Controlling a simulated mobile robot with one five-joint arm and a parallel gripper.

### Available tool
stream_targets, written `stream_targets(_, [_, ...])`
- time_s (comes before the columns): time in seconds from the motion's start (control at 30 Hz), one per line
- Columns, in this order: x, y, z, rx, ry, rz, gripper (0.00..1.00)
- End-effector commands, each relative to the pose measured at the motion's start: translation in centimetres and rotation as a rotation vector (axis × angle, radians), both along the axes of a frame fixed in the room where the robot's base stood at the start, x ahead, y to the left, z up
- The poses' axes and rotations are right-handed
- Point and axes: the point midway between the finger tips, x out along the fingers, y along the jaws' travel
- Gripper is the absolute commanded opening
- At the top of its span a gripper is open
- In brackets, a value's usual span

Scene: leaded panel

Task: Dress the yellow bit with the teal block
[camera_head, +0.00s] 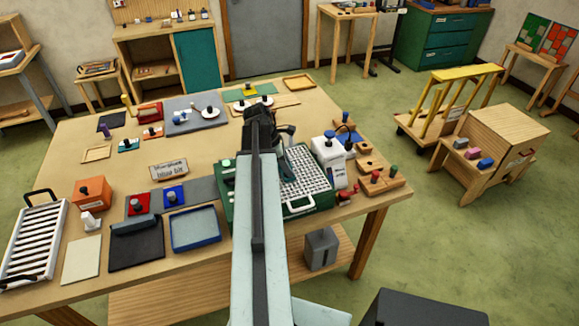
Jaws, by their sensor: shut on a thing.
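My gripper (272,128) is over the middle of the workbench, behind the dark end of my arm. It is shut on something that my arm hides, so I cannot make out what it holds. A small teal piece with a dark knob (128,145) lies on the bench at the left; it may be the teal block. I cannot tell which is the yellow bit.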

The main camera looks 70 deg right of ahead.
Motion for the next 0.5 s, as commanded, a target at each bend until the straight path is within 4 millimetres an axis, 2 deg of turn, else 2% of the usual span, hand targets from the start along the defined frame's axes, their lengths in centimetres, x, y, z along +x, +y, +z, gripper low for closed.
stream_targets(0.17, [0.0,0.1,0.0,-0.002,-0.002,0.002,0.00])
stream_targets(0.5, [-1.3,1.7,0.0,-0.001,-0.001,0.002,0.00])
